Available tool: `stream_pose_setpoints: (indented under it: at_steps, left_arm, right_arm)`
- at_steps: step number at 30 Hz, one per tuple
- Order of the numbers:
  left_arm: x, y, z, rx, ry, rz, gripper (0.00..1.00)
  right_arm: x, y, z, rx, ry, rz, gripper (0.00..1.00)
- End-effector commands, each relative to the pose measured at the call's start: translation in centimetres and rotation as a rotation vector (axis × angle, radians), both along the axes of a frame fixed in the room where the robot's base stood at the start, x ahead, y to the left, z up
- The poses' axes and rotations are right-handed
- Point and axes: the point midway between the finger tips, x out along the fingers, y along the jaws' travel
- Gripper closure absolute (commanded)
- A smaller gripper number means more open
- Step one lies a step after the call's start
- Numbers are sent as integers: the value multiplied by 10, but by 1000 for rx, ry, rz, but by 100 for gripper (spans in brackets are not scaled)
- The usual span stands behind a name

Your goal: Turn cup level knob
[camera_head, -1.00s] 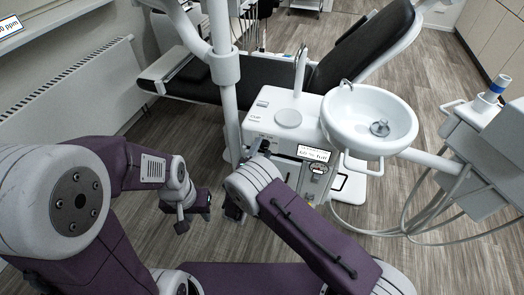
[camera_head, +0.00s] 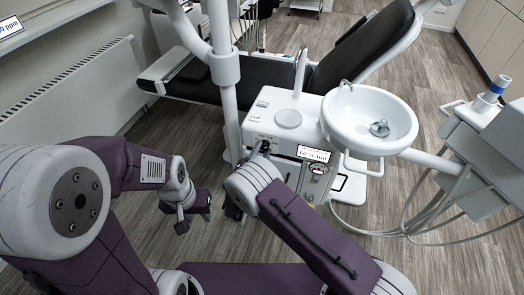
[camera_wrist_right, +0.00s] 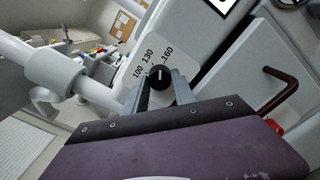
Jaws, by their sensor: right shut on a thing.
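The black cup level knob (camera_wrist_right: 160,77) shows in the right wrist view, on a white panel printed 100, 130 and 160. Its white mark points up in that picture, roughly between 130 and 160. My right gripper (camera_wrist_right: 159,82) is shut on the knob, one finger on each side. In the head view the right gripper (camera_head: 262,151) is at the front of the white dental unit (camera_head: 262,126), and the knob is mostly hidden there. My left gripper (camera_head: 192,209) hangs over the floor to the left, away from the unit; its finger opening is unclear.
A small display (camera_head: 314,154) on the unit shows a percent-full text, hard to read. The white basin (camera_head: 369,118) stands to the right, the white pole (camera_head: 226,85) just left of the unit. A brown handle (camera_wrist_right: 280,89) is right of the gripper.

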Motion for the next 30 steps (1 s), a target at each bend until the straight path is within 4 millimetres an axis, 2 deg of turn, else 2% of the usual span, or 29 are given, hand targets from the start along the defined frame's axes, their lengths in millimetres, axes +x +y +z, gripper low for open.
stream_pose_setpoints:
  at_steps: [30]
  left_arm:
    - [0, 0, 11, 0, 0, 0, 64]
  right_arm:
    - [-1, -1, 0, -917, 299, 0, 100]
